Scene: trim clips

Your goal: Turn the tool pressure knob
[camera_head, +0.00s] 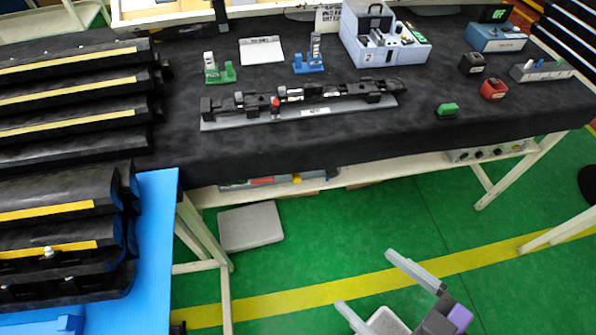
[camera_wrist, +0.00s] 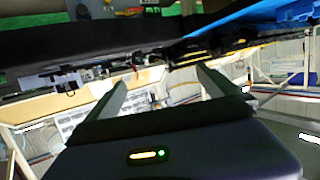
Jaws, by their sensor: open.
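My gripper (camera_head: 366,280) is in front of the table, low over the green floor. Its two grey fingers are spread wide with nothing between them. They also show spread in the wrist view (camera_wrist: 163,78). A light panel (camera_head: 487,150) with several small dark knobs hangs under the table's right front edge, well up and right of my gripper. A blue box (camera_head: 495,39) with a dark green-lit display stands at the back right of the table. I cannot tell which knob is the tool pressure knob; labels are too small to read.
Stacked black panels (camera_head: 70,150) stand at left. A grey slab (camera_head: 250,226) lies below the table. The floor around my gripper is clear.

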